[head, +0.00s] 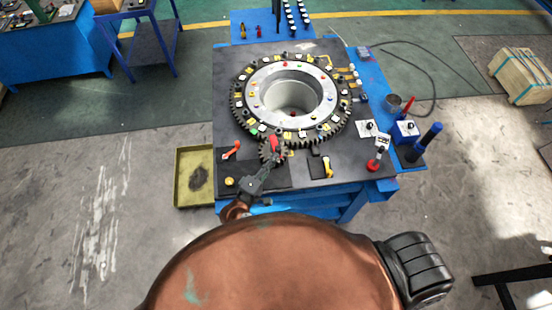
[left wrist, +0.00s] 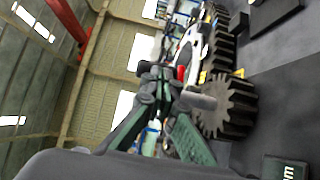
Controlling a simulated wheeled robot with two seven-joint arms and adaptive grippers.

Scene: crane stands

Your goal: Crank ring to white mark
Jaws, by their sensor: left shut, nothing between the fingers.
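The large toothed ring (head: 240,108) lies flat on the dark tabletop, with coloured and white pieces around its top. A small pinion gear (head: 267,156) sits at its front edge and also shows in the left wrist view (left wrist: 228,108). A red part (head: 274,143) stands near where the two gears meet. My left gripper (head: 266,164) is shut at the pinion, its tips close to a grey rounded piece (left wrist: 196,101) that looks like the crank handle. I cannot tell whether they touch. Several white pieces are on the ring; which one is the white mark is unclear. My right gripper is not in view.
The table (head: 225,70) holds a red-orange lever (head: 232,150) left of the pinion and a yellow-handled part (head: 327,168) to its right. A yellow tray (head: 180,190) is beside the table's left edge.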

